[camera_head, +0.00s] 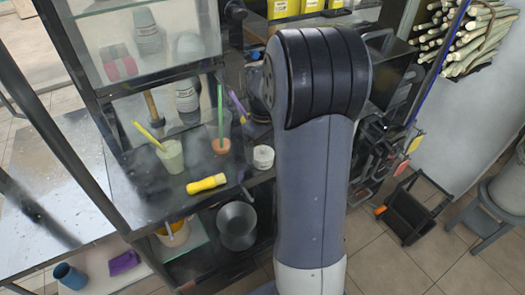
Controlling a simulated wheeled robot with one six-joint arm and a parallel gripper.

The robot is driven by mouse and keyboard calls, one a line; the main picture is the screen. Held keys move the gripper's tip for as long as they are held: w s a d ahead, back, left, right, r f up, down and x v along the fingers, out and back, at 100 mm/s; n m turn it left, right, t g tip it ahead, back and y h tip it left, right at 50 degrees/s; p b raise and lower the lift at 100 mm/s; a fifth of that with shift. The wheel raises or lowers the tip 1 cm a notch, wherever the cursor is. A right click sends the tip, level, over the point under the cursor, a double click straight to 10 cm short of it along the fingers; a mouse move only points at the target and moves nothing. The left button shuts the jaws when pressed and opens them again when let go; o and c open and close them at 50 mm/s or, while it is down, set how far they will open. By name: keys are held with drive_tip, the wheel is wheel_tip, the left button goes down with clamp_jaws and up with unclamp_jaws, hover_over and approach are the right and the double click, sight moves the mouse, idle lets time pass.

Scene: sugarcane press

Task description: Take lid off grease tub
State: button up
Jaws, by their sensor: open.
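A small round white tub (263,157), which looks like the grease tub, stands on the dark shelf just left of my arm. Its top looks pale and closed, but it is too small to tell the lid's edge clearly. My large grey arm rises through the middle of the view and bends over at the top. A grey link of it shows behind the bend, above and beyond the tub. My gripper's fingers cannot be made out; the arm hides that area. Nothing is seen touching the tub.
A yellow-handled brush (207,183) lies left of the tub. A terracotta pot (221,146) with a green stick and a pale cup (170,156) with a yellow-handled tool stand behind. A metal pot (237,225) sits on the lower shelf. Frame posts border the shelf.

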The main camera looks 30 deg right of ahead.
drive_tip(key=shift+s+f, duration=0.15)
drive_tip(key=shift+f, duration=0.05)
drive_tip(key=c, duration=1.1)
drive_tip(key=shift+o, duration=0.2)
